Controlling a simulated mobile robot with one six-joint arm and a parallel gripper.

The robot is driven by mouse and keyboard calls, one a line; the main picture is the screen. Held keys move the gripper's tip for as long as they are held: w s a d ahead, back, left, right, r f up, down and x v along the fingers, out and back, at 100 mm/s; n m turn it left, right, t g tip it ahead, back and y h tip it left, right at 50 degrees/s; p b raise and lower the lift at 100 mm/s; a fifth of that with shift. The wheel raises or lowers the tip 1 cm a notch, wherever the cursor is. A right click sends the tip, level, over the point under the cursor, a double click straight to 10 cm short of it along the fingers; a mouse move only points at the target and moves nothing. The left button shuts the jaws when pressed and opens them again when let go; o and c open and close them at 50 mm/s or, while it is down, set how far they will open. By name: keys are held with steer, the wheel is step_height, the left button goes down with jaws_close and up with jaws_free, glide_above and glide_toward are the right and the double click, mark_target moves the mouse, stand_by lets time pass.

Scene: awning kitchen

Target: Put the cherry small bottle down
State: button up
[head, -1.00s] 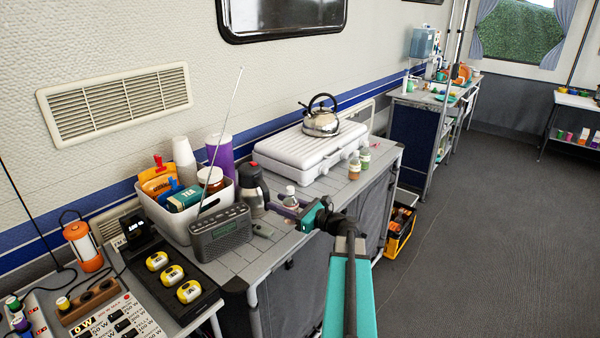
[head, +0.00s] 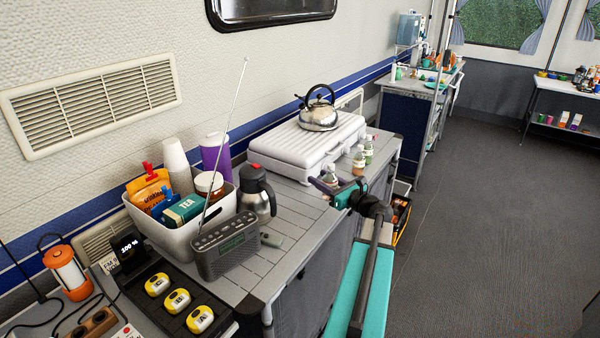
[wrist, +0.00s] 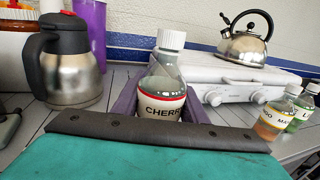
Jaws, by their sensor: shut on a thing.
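The cherry small bottle (wrist: 160,92) has a white cap, clear grey-green glass and a white label with a red band reading "CHERR". It stands upright between the purple fingers of my gripper (wrist: 158,108), which are shut on it. In the head view my gripper (head: 328,185) holds the bottle (head: 331,173) at the counter (head: 285,205), in front of the white camping stove (head: 305,143). The bottle's base is hidden by my gripper, so I cannot tell whether it touches the counter.
Two similar small bottles, an orange one (head: 358,162) and a green one (head: 368,152), stand to the right by the stove. A kettle (head: 318,113) sits on the stove. A steel flask (head: 256,192), white bin (head: 150,227) and radio (head: 224,246) are left.

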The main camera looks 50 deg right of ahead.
steer(key=shift+d, duration=0.1)
steer(key=p, duration=0.3)
glide_above(286, 190)
steer(key=s, duration=0.1)
steer(key=shift+s+d+f, duration=0.1)
steer(key=shift+d+f, duration=0.05)
steer(key=shift+f, duration=0.55)
steer(key=shift+w, duration=0.65)
steer(key=shift+f+p, duration=0.45)
steer(key=shift+f, duration=1.35)
steer(key=shift+f, duration=0.15)
steer(key=o, duration=1)
steer(key=shift+o, duration=0.2)
